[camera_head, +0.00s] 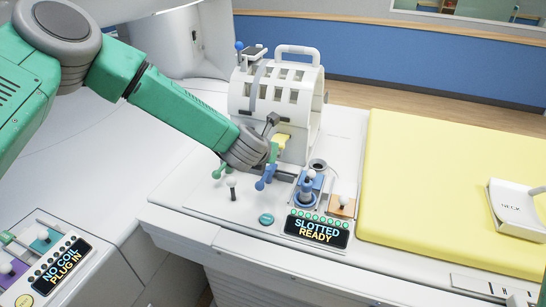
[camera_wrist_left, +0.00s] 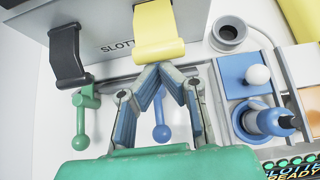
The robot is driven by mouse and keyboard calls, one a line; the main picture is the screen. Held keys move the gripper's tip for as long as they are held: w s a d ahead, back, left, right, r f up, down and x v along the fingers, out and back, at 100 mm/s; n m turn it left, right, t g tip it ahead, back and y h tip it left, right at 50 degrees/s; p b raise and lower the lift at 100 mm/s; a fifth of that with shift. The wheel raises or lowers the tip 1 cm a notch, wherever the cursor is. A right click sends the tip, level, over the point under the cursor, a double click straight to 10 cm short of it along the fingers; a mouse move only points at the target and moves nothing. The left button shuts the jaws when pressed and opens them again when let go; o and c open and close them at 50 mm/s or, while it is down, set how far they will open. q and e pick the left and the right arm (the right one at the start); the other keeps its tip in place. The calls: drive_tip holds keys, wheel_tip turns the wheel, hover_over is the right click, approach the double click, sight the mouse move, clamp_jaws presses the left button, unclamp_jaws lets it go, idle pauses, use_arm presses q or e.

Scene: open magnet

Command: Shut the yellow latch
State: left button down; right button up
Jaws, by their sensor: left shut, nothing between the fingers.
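The yellow latch (camera_wrist_left: 157,30) is a curved flap on the grey-white coil housing marked SLOTTED. It fills the top middle of the left wrist view, and part of it shows in the head view (camera_head: 282,141), beside my gripper. My left gripper (camera_wrist_left: 158,70) is shut and empty, with its fingertips together at the latch's lower edge. I cannot tell whether they touch it. In the head view this gripper (camera_head: 272,150) is in front of the housing. A blue ball-ended lever (camera_wrist_left: 162,131) shows behind and between the fingers. My right gripper is not in view.
A black latch (camera_wrist_left: 67,55) and a green lever (camera_wrist_left: 82,125) are left of the fingers. A blue base with a white-knobbed control (camera_wrist_left: 258,75) and a round socket (camera_wrist_left: 228,33) are at right. A yellow pad (camera_head: 450,185) covers the table's right side.

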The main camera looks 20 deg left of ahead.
sight(277, 140)
use_arm(q)
drive_tip(key=shift+w+r+b, duration=0.2)
drive_tip(key=shift+w+r, duration=0.2)
drive_tip(key=shift+r, duration=0.5)
drive_tip(key=shift+w+r+b, duration=0.15)
drive_tip(key=shift+w+r, duration=0.2)
drive_tip(key=shift+r, duration=0.55)
drive_tip(key=shift+w+r+b, duration=0.2)
drive_tip(key=shift+w+r, duration=0.2)
drive_tip(key=shift+r, duration=0.5)
drive_tip(key=shift+w+r, duration=0.5)
drive_tip(key=shift+r, duration=0.1)
drive_tip(key=shift+w+r, duration=0.45)
drive_tip(key=shift+r, duration=0.05)
drive_tip(key=shift+w+r, duration=0.1)
drive_tip(key=shift+w, duration=0.1)
drive_tip(key=shift+w+f, duration=0.15)
drive_tip(key=shift+f, duration=0.05)
drive_tip(key=shift+r, duration=0.1)
drive_tip(key=shift+r+p, duration=0.5)
drive_tip(key=shift+r, duration=0.3)
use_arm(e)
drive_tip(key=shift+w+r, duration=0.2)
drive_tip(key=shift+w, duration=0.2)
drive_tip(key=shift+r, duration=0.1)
